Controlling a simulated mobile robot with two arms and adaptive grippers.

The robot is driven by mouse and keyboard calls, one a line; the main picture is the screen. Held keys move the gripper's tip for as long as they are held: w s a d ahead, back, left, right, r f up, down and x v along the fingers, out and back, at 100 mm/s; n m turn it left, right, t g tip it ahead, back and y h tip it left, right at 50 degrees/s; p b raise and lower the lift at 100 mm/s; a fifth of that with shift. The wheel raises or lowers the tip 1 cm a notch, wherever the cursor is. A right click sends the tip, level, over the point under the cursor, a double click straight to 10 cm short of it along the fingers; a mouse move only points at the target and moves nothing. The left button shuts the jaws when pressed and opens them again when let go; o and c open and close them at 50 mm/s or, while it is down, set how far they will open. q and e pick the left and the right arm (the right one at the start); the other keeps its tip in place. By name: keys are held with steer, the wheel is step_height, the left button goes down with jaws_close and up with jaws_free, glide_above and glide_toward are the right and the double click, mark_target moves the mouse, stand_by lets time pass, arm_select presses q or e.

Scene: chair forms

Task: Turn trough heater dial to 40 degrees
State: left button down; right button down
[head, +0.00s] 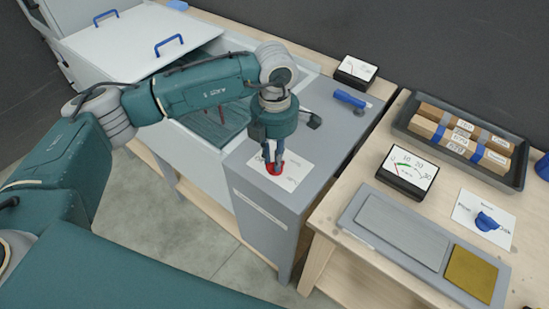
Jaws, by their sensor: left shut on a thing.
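The red heater dial (274,169) sits on a white marked plate (290,178) on top of the grey cabinet (320,150) in the head view. My left gripper (273,163) points straight down and is shut on the dial. The fingers cover part of the dial, and the plate's markings are too small to read, so I cannot tell its setting. The trough (215,115) is behind my left arm, with a white lid (135,50) beside it. My right gripper is not in view.
A blue handle (350,99) and a small meter (356,72) stand at the cabinet's back. On the right bench are a larger meter (407,173), a dark tray (408,116) of wrapped bars, a blue knob (486,221) and a grey tray (350,221) with a gold plate (469,273).

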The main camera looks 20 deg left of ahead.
arm_select(q)
steer(key=c, duration=1.7)
jaws_free()
steer(key=shift+o, duration=0.2)
step_height(320, 180, up, 12)
